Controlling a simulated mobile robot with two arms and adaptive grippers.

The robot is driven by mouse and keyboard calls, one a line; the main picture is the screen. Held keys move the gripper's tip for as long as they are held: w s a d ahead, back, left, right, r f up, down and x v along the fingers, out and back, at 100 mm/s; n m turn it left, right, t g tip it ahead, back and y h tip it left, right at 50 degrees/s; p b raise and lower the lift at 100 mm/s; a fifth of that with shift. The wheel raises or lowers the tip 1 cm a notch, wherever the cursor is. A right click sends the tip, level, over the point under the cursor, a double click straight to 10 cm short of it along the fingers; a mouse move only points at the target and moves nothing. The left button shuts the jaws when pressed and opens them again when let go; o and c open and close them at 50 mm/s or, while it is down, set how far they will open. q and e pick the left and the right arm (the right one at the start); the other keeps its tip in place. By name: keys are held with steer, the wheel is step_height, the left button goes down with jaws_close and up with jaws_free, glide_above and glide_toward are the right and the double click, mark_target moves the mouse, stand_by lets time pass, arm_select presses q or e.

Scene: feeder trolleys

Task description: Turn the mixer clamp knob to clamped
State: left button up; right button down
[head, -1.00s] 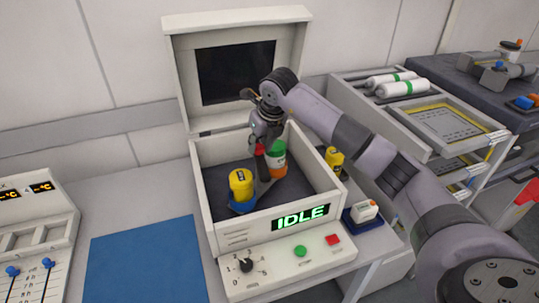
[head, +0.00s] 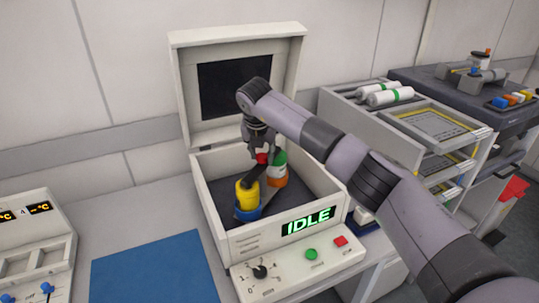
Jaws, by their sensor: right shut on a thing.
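The mixer (head: 232,235) is a white box with its lid open and a green "IDLE" display. Inside it, the red clamp knob (head: 262,158) sits near the back. A dark bar (head: 256,176) runs from below the knob towards the front left, close to the yellow jar. My right gripper (head: 262,152) points down and is shut on the red knob; its fingertips are small and partly hidden. A yellow jar (head: 247,192) in a blue holder stands at the front left. A green and orange jar (head: 278,170) stands right of the knob. My left gripper is out of view.
The open lid (head: 235,85) stands behind my right arm, and the mixer's walls surround the gripper. The front panel has a black dial (head: 260,272), a green button (head: 311,254) and a red button (head: 340,241). A blue mat (head: 155,270) lies bare on the left.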

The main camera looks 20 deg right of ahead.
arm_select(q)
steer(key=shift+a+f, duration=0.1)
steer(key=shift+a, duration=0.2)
arm_select(e)
steer(key=shift+r+m, duration=0.1)
steer(key=shift+m, duration=0.3)
steer(key=c, duration=1.2)
jaws_free()
steer(key=v, duration=1.1)
steer(key=shift+s+a+r, duration=0.15)
steer(key=shift+a+r, duration=0.1)
steer(key=shift+r, duration=0.1)
